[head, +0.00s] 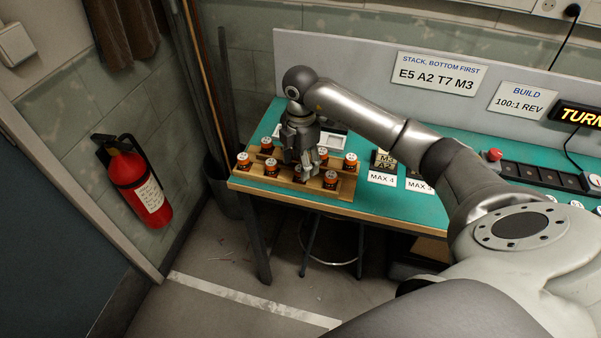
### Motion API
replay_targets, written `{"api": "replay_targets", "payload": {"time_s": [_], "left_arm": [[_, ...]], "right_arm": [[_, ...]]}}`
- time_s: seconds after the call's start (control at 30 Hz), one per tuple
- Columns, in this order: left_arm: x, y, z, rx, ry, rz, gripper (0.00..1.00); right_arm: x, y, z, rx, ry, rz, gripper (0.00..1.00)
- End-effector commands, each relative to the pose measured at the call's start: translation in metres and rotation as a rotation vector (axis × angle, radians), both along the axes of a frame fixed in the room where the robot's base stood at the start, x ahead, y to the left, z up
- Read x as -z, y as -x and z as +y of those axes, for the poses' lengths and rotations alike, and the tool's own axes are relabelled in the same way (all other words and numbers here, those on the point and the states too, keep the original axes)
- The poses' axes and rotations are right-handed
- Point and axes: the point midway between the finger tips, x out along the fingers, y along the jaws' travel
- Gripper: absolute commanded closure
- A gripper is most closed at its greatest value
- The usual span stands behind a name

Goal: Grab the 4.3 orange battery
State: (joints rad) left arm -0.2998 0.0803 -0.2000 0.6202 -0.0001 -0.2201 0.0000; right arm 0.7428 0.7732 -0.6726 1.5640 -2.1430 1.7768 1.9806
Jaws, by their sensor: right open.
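Several small orange batteries with pale tops stand in a wooden rack (314,194) at the left end of the green bench. They include a left front one (243,161), a left back one (267,146), a right back one (350,162) and a right front one (330,181). Their labels are too small to read, so I cannot tell which is 4.3. My right gripper (304,172) points down over the middle of the rack, among the batteries, with its jaws open. It partly hides the batteries behind and beside it. My left gripper is not in view.
The green bench (399,205) carries a dark block (384,161) behind a MAX 4 card (382,178). A row of dark slots (545,177) and a red button (494,154) are at right. A grey panel with signs stands behind. A fire extinguisher (135,182) hangs on the left wall.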

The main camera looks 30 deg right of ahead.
Motion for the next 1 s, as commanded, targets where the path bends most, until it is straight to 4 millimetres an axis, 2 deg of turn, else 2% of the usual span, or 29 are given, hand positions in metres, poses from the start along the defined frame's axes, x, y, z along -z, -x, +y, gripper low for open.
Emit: {"api": "replay_targets", "payload": {"time_s": [0.03,0.2,0.5,0.9,1.0], "left_arm": [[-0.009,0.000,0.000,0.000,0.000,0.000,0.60],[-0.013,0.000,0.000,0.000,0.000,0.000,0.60],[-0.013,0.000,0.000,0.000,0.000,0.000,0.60],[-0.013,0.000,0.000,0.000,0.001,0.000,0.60],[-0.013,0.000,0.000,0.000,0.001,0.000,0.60]], "right_arm": [[0.006,0.001,0.001,-0.001,-0.002,0.007,0.46],[0.030,0.000,0.000,-0.001,-0.002,0.004,0.46],[0.036,-0.001,0.000,-0.002,-0.001,0.001,0.46],[0.036,-0.001,0.000,-0.002,-0.001,0.001,0.97],[0.035,-0.001,0.000,-0.002,-0.001,0.000,1.00]]}}
